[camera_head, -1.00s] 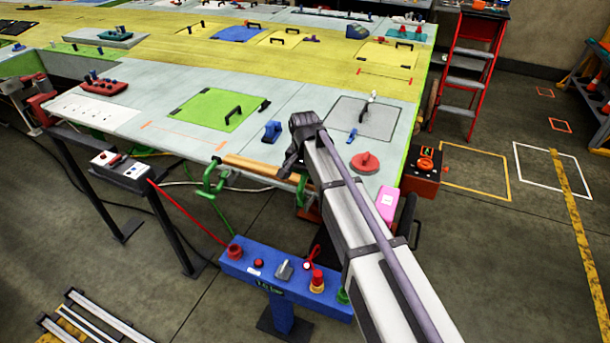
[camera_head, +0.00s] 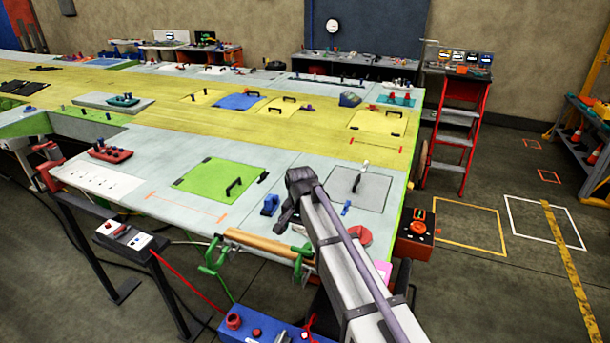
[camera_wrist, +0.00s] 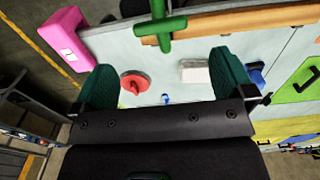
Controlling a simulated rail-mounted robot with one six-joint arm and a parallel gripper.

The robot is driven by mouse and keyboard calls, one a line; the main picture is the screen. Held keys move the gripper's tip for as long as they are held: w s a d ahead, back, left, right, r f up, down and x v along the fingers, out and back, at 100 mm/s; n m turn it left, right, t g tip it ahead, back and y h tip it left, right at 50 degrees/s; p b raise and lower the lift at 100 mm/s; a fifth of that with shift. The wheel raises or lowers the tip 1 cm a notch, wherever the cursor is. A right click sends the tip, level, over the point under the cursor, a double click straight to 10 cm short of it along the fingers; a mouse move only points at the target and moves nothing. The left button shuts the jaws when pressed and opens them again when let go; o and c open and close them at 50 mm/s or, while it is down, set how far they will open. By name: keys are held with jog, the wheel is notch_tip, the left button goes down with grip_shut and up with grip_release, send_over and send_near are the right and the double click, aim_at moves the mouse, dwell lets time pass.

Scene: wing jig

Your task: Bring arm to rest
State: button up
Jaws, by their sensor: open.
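My arm (camera_head: 345,255) reaches up from the lower right of the head view toward the near edge of the wing table (camera_head: 150,205). Its dark wrist end stands in front of the table's near right corner. My gripper's fingers cannot be made out there. In the wrist view my gripper (camera_wrist: 163,82) shows two green fingers set wide apart, with nothing held between them. Beyond them are a red disc (camera_wrist: 134,82), a white block (camera_wrist: 194,70) and a green clamp (camera_wrist: 158,28). Contact with any of them cannot be seen.
A wooden bar (camera_head: 262,243) with green clamps lies along the near edge. A pink box (camera_wrist: 66,36) and a red-orange control box (camera_head: 414,236) are at the right corner. A blue control stand (camera_head: 262,330) is below.

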jog(key=shift+s+d+n, duration=0.1)
jog(key=shift+s+n, duration=0.2)
jog(key=shift+n, duration=0.4)
jog(key=s+d+f+n+b, duration=0.2)
jog(key=s+d+f+b, duration=1.7)
jog(key=s+f+b, duration=0.2)
jog(key=shift+s+d+f+n, duration=0.15)
jog(key=shift+s+d+n, duration=0.05)
jog(key=shift+n, duration=0.2)
jog(key=shift+a, duration=0.1)
